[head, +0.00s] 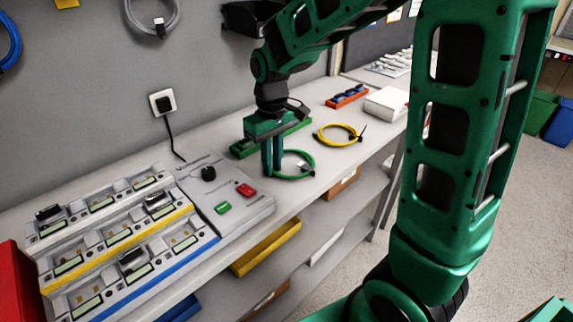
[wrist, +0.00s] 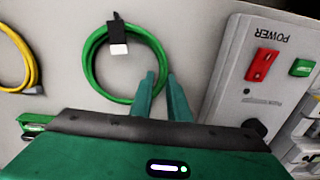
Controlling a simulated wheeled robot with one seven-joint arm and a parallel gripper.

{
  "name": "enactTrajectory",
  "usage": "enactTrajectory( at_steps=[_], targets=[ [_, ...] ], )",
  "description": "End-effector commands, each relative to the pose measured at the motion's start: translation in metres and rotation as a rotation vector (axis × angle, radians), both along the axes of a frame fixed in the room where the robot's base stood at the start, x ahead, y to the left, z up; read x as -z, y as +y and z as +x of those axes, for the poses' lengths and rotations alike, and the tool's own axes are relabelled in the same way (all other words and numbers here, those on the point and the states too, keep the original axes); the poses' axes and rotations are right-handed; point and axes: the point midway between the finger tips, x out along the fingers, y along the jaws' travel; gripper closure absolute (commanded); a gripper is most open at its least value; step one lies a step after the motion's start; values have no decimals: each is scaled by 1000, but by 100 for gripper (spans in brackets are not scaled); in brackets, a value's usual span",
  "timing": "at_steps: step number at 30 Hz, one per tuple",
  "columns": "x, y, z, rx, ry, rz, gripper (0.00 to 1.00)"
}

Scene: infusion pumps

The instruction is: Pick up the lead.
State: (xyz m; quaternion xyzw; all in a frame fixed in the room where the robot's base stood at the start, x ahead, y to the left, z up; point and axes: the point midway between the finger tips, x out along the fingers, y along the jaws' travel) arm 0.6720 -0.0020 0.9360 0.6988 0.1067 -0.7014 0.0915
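A green coiled lead (head: 313,164) lies on the grey bench with a dark-and-white plug at its end; it also shows in the wrist view (wrist: 91,72). My gripper (head: 272,172) points down at the left edge of this coil in the head view. In the wrist view the two fingertips (wrist: 160,76) stand at the rim of the coil with a narrow gap between them. The cable runs behind or between the fingers; I cannot tell which. A second, yellow coiled lead (head: 338,134) lies farther along the bench and is partly in the wrist view (wrist: 22,62).
A grey power panel (head: 236,192) with red and green switches stands beside the coil, next to a rack of pump bays (head: 100,250). A green tray (head: 243,149) lies behind my gripper. An orange tray (head: 347,97) and a white box (head: 386,104) stand farther along.

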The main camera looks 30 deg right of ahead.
Motion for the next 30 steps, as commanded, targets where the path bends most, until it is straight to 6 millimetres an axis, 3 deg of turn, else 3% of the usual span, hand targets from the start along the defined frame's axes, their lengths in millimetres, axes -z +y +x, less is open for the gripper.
enactTrajectory(
  at_steps=[14,23,30],
  targets=[
    [-4,0,0,-1,-1,0,100],
    [-39,0,1,0,-4,1,100],
    [-70,30,-36,-5,-5,1,100]
  ],
)
